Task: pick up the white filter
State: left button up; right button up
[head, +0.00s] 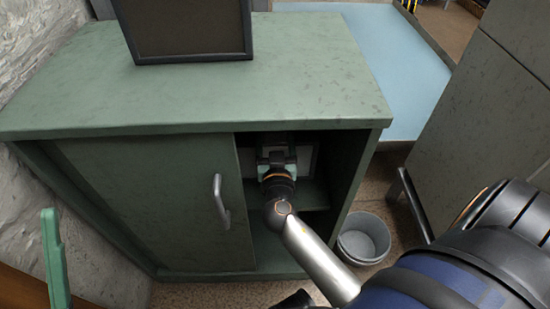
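A pale, whitish flat panel with a light edge, which looks like the white filter (306,157), stands in the shaded upper compartment of the green cabinet. My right gripper (276,153) reaches into the opening and is right in front of the panel, covering much of it. Its fingertips are dark and small, so I cannot tell whether they touch or hold the panel. A green finger-like part at the lower left edge looks like part of my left gripper (55,262). It is well away from the filter, and its other finger is not visible.
The cabinet (290,85) has a sliding door (150,200) with a metal handle (221,200) covering its left side. A shelf (314,195) lies below my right gripper. A dark framed panel (188,30) stands on top.

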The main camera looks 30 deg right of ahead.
grip_shut()
jog(key=shift+r, duration=0.15)
